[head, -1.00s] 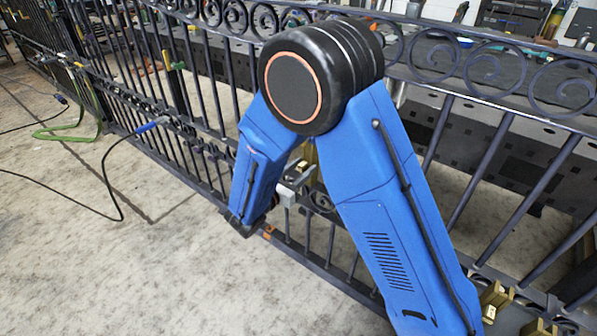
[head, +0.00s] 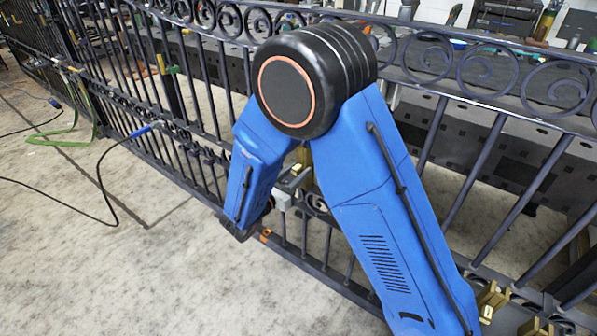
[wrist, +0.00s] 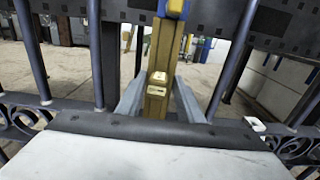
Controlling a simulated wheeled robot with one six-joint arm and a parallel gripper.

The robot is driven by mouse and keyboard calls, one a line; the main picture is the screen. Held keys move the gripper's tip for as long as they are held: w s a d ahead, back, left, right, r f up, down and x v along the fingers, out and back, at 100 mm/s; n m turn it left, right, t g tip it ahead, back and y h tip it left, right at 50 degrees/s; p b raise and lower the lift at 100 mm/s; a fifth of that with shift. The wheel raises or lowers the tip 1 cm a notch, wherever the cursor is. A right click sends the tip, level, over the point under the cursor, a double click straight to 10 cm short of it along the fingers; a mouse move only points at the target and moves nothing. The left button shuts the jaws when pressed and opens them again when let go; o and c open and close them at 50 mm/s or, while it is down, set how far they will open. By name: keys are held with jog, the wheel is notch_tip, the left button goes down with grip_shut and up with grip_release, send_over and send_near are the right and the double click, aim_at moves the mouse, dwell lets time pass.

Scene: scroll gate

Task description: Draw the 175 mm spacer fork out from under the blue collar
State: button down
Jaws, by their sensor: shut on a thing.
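In the wrist view a brass-coloured bar with a small pale label, which I take to be the spacer fork (wrist: 158,72), stands upright in the middle. The blue collar (wrist: 175,8) shows at the top edge, directly above the bar. My gripper (wrist: 160,82) has its two grey fingers on either side of the bar and is shut on it. The label is too small to read, and the contact between bar and collar is unclear. In the head view my gripper (head: 297,180) is mostly hidden behind my blue arm, at the gate.
A dark iron gate (head: 457,92) with scrolls and upright bars runs across the head view, close to my arm. More brass pieces (head: 490,299) sit low at right. A black cable (head: 103,185) lies on open concrete floor at left. A workbench stands behind the gate.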

jog(key=shift+v, duration=2.35)
dwell(0.4)
jog(key=v, duration=1)
dwell(1.3)
